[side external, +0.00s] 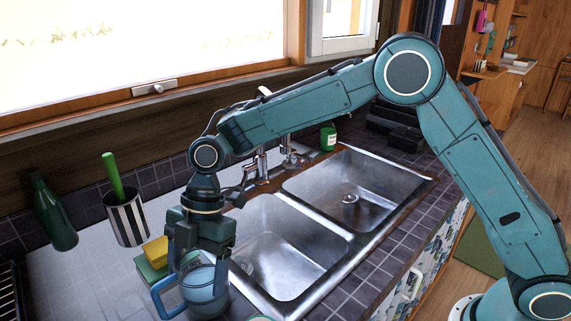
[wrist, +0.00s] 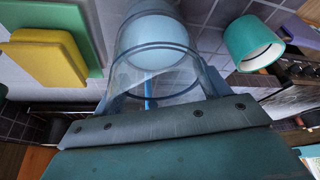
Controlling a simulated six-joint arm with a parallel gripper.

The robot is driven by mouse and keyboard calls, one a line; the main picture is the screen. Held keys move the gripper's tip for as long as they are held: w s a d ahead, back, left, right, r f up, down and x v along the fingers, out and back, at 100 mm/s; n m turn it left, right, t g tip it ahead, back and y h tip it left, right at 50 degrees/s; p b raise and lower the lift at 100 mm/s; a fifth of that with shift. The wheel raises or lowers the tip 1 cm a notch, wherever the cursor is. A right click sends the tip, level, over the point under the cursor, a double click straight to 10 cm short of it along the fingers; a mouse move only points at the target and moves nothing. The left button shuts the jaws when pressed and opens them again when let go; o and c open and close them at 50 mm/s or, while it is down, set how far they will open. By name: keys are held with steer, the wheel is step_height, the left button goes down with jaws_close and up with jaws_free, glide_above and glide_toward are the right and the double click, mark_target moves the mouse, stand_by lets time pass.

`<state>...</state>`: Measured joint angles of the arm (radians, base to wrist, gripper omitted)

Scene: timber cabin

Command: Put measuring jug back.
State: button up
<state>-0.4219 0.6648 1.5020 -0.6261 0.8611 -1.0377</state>
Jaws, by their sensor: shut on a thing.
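The measuring jug (side external: 205,292) is clear with blue parts and has a blue handle on its left in the side view. It is at the lower left, over the tiled counter beside the sink. My gripper (side external: 203,265) points down from above and is shut on the jug. In the wrist view the clear, blue-rimmed jug (wrist: 155,52) sits between my fingers (wrist: 160,95). My gripper hides part of its upper body in the side view. I cannot tell whether its base touches the counter.
A yellow sponge (side external: 155,251) and a green block (side external: 150,270) are close to the jug's left. Behind stand a striped pot (side external: 126,220) with a green-handled tool and a dark green bottle (side external: 54,212). A green cup (wrist: 250,43) is nearby. The double sink (side external: 290,255) lies right.

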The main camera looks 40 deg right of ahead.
steer(key=shift+f, duration=0.1)
steer(key=o, duration=1.4)
steer(key=shift+o, duration=0.2)
steer(key=v, duration=1.2)
steer(key=shift+w+d, duration=0.1)
